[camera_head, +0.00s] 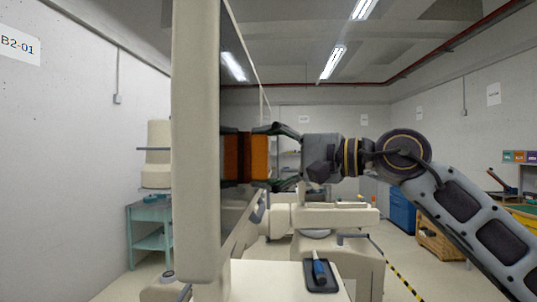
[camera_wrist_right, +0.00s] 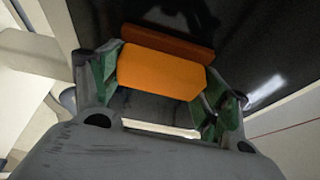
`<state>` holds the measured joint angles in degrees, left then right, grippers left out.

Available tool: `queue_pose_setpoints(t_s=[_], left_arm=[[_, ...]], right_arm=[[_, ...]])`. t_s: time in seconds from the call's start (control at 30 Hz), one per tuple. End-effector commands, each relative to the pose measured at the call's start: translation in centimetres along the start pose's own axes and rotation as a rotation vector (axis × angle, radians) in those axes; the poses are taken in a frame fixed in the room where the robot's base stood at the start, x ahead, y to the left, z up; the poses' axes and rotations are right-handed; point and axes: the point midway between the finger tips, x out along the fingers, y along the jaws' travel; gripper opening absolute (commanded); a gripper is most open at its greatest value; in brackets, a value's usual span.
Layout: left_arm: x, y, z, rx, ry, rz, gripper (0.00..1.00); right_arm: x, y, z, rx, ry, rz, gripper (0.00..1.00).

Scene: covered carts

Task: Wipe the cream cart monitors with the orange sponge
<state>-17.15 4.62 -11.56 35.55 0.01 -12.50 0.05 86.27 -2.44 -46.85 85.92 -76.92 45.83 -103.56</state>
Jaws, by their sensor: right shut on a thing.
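A cream cart monitor (camera_head: 196,150) stands upright and close on the left of the head view, seen nearly edge-on. Its dark glossy screen (camera_head: 234,95) faces right. My right gripper (camera_head: 277,157) is shut on the orange sponge (camera_head: 260,157), holding it against or just off the screen. A darker reflection of the sponge shows beside it in the glass. In the right wrist view the sponge (camera_wrist_right: 160,73) sits between both fingers, with the dark screen (camera_wrist_right: 235,35) behind it; I cannot tell whether they touch. My left gripper is not in view.
Below the monitor, a cream cart top (camera_head: 258,285) carries a dark tray (camera_head: 321,284) with a blue-handled tool. Another cream machine (camera_head: 325,220) stands behind. A teal table (camera_head: 150,213) is at the left, a blue bin (camera_head: 402,211) and wooden crate (camera_head: 438,240) at the right.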

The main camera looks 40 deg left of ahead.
Motion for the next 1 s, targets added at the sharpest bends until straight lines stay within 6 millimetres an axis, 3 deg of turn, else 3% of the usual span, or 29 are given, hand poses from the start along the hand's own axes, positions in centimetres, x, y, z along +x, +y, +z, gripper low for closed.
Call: queue_pose_setpoints(t_s=[0.03,0.67,1.0], left_arm=[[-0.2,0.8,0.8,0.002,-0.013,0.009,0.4],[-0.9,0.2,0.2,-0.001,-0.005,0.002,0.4],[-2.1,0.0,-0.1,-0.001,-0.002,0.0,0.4]], right_arm=[[0.3,0.0,-0.1,0.002,-0.003,0.001,0.53],[0.7,-0.2,-0.8,0.001,-0.004,0.001,0.53],[1.3,-0.3,-2.5,0.001,-0.004,0.002,0.53]])
